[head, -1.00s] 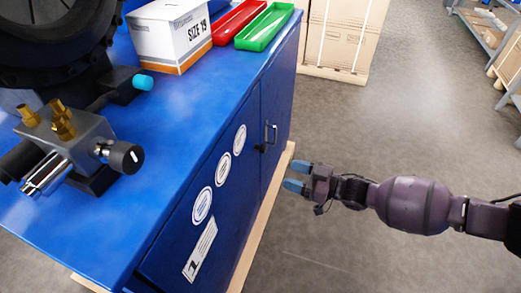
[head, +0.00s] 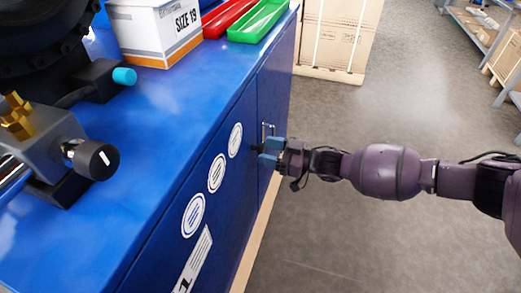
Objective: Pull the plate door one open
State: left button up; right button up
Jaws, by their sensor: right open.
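The blue cabinet's front has two doors. The nearer door (head: 222,205) carries round white stickers and a label, and the farther door (head: 278,88) is plain. Both look shut. A metal handle (head: 266,129) sits by the seam between them. My right gripper (head: 266,153) is open, with its blue fingertips at the handle, just below its upper part. The fingers partly hide the handle, and I cannot tell whether they touch it. My left gripper is not in view.
On the blue cabinet top (head: 150,140) stand a black machine with a metal valve block (head: 50,145), a white SIZE 19 box (head: 155,32), a red tray (head: 226,16) and a green tray (head: 257,20). A carton (head: 335,38) stands behind.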

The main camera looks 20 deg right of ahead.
jog(key=shift+x, duration=1.2)
grip_shut()
